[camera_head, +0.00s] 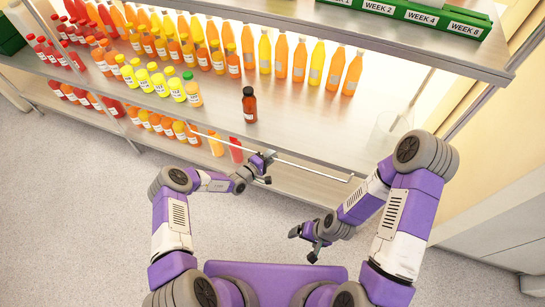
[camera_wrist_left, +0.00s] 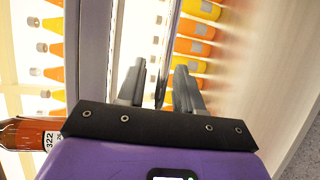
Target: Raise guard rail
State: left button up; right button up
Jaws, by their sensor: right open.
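The guard rail (camera_head: 315,170) is a thin, pale rod running along the front of the shelf, a little below the edge of the middle board, with a bent end at the right. My left gripper (camera_head: 265,166) is at the rail near its middle. In the left wrist view its two fingers (camera_wrist_left: 160,88) are apart, and a thin rod that looks like the rail (camera_wrist_left: 168,60) passes between them. Whether either finger touches it I cannot tell. My right gripper (camera_head: 305,240) is open and empty, low over the floor, away from the rail.
A dark red-brown bottle (camera_head: 249,105) stands alone near the front of the middle shelf (camera_head: 310,132); it also shows in the left wrist view (camera_wrist_left: 28,132). Several juice bottles fill its left and back. A clear container (camera_head: 388,132) stands at its right end. Green week-labelled trays (camera_head: 420,17) sit above.

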pick_arm(q)
jog(key=shift+w+d, duration=0.1)
grip_shut()
dwell(0.4)
jog(key=shift+s+a+r+n+g+y+p, duration=0.1)
jog(key=shift+s+a+n+g+y+p, duration=0.4)
jog(key=shift+p, duration=1.55)
jog(key=shift+s+a+r+n+g+y+p, duration=0.15)
jog(key=shift+s+g+y+p, duration=0.6)
jog(key=shift+g+p, duration=1)
jog(key=shift+s+a+r+n+g+y+p, duration=0.15)
jog(key=shift+s+n+g+y+p, duration=0.45)
jog(key=shift+p, duration=1.75)
jog(key=shift+s+f+m+h, duration=0.15)
jog(key=shift+s+m+h, duration=0.1)
jog(key=shift+s, duration=0.15)
